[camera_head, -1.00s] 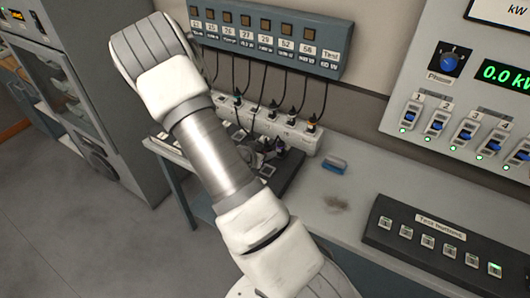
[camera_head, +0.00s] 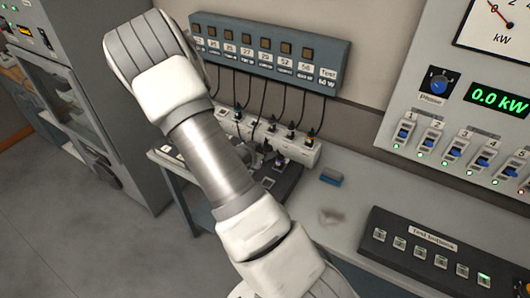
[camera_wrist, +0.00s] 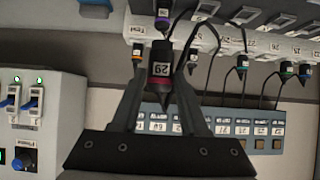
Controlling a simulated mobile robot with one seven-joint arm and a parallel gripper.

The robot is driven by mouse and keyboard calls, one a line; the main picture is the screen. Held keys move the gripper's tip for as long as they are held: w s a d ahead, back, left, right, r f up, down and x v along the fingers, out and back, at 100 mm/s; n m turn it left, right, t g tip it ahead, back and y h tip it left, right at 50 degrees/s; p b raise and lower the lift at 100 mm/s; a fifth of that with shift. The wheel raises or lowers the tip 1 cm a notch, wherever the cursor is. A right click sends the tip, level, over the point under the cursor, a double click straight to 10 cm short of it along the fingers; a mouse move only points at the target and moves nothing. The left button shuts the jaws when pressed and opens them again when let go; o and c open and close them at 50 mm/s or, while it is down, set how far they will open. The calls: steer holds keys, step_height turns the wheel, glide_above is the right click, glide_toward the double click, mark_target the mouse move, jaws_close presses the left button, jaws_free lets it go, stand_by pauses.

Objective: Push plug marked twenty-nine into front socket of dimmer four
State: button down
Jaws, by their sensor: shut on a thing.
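In the head view my arm hides most of the gripper, and a purple glint shows among dark parts above the dark tray (camera_head: 289,186).
A white socket strip (camera_head: 303,153) with several corded plugs stands behind the dark tray. A labelled panel (camera_head: 345,54) hangs above it. A blue block (camera_head: 331,176) lies on the bench. A button box (camera_head: 425,252) and a fader console (camera_head: 400,100) stand at right.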

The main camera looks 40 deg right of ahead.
steer(key=w+a+p, duration=0.1)
steer(key=w+a, duration=0.2)
steer(key=w, duration=0.5)
steer(key=w+a+p, duration=0.1)
steer(key=w+a, duration=0.3)
steer(key=w, duration=0.5)
stand_by(0.6)
steer(key=shift+f, duration=0.1)
steer(key=shift+f+b, duration=2.75)
steer(key=shift+f, duration=1.7)
steer(key=shift+f+b, duration=0.8)
steer(key=shift+f, duration=0.3)
steer(key=shift+f+b, duration=0.55)
steer(key=shift+f, duration=0.3)
